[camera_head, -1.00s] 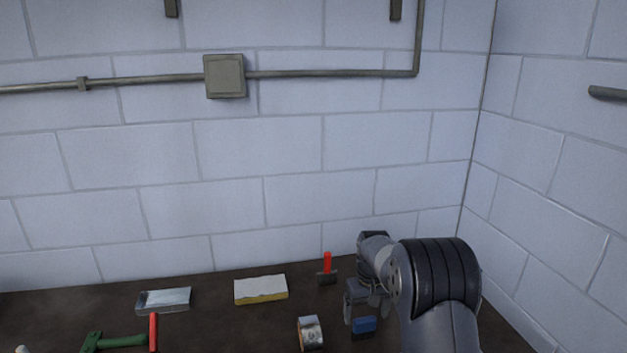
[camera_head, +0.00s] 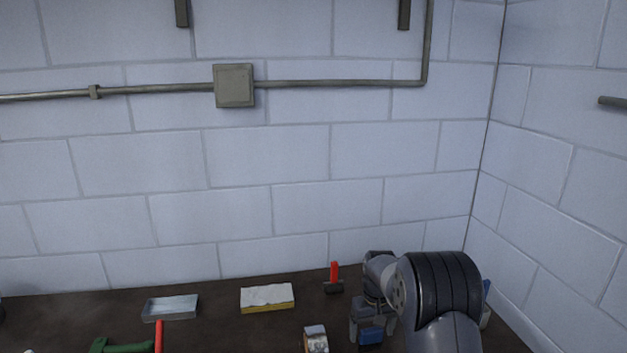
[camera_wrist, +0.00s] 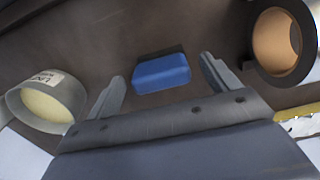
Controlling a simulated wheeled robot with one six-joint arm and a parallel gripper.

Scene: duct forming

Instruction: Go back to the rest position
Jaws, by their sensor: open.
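My gripper (camera_wrist: 161,88) is open in the wrist view, its two fingers spread apart with nothing held between them. A blue block-like object (camera_wrist: 162,71) with a dark edge lies on the dark bench beyond and between the fingertips. In the head view my arm stands at the lower right. My gripper (camera_head: 366,333) hangs low over the bench there, partly hidden by my own arm.
The dark bench (camera_head: 225,325) holds a metal tray (camera_head: 170,308), a white-and-yellow block (camera_head: 267,298), a red-handled tool (camera_head: 334,278), a tape roll (camera_head: 316,339) and a green-and-red tool (camera_head: 125,347). The wrist view shows a labelled roll (camera_wrist: 47,100) and a brown-cored roll (camera_wrist: 281,42). Block walls stand behind and right.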

